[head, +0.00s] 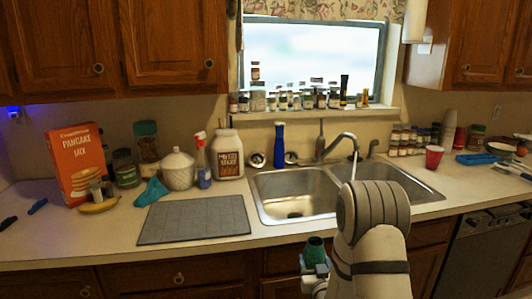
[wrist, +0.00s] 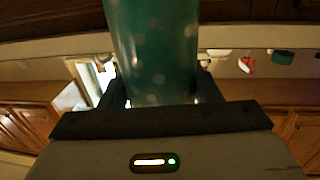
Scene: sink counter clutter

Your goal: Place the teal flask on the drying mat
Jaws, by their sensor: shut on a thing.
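The teal flask (head: 314,248) is held in my gripper (head: 316,270), in front of the counter's front edge and below the sink. In the wrist view the flask (wrist: 152,50) fills the upper middle, between the two fingers of my gripper (wrist: 160,90). The gripper is shut on it. The flask's lower part is hidden by the gripper in the head view. The drying mat (head: 194,220) is a flat grey rectangle on the counter, left of the sink. It is bare. The gripper is to the right of the mat and nearer to me.
A banana (head: 99,206) and pancake box (head: 77,165) are at left. The double sink (head: 293,200) lies right of the mat.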

